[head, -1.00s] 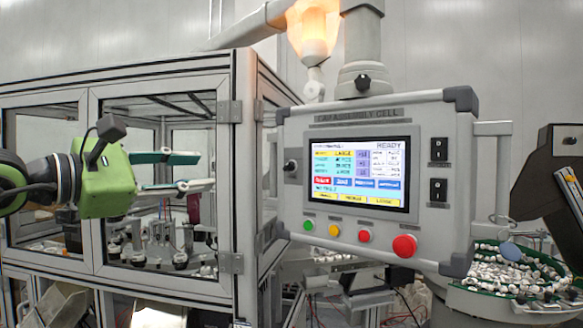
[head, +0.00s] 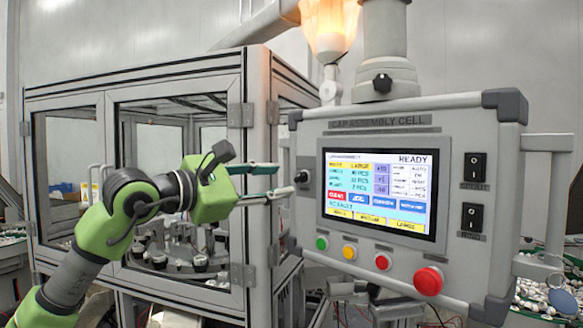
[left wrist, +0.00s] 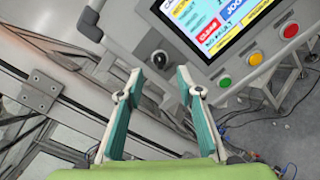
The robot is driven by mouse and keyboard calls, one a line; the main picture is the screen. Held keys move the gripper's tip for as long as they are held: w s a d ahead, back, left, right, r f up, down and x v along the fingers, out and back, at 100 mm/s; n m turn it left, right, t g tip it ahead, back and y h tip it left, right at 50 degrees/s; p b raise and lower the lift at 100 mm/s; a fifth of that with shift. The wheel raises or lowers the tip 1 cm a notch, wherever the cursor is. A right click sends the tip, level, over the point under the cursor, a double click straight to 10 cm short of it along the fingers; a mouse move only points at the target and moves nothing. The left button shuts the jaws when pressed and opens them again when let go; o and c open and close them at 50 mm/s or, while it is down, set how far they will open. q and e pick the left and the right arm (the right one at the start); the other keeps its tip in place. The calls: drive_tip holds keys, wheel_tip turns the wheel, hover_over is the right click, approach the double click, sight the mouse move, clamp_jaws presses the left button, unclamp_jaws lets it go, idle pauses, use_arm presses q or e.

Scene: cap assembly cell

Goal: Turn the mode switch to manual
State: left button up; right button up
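The mode switch, a small black knob (head: 302,176), sits on the left edge of the grey control panel (head: 400,130), left of the screen. It also shows in the left wrist view (left wrist: 160,61). Which way it points is too small to tell. My left gripper (head: 286,179) is open and empty, its two green-and-white fingers pointing right at the knob. In the left wrist view the fingertips (left wrist: 159,74) are spread, with the knob between and just beyond them. They look close to it; I see no contact. My right gripper is not in view.
The lit screen (head: 380,193) reads READY. Green, yellow and red buttons (head: 382,262) and a large red knob (head: 428,281) line the panel's bottom. Two black rocker switches (head: 475,166) are at its right. A framed glass enclosure (head: 180,90) stands behind my left arm.

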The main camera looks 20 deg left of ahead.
sight(296, 179)
use_arm(q)
drive_tip(key=p+x, duration=0.1)
drive_tip(key=x, duration=0.4)
drive_tip(key=shift+p, duration=0.4)
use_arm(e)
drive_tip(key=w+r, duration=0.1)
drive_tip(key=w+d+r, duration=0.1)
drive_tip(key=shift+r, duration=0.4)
use_arm(q)
drive_tip(key=shift+w, duration=0.1)
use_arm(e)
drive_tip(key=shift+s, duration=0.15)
use_arm(q)
clamp_jaws()
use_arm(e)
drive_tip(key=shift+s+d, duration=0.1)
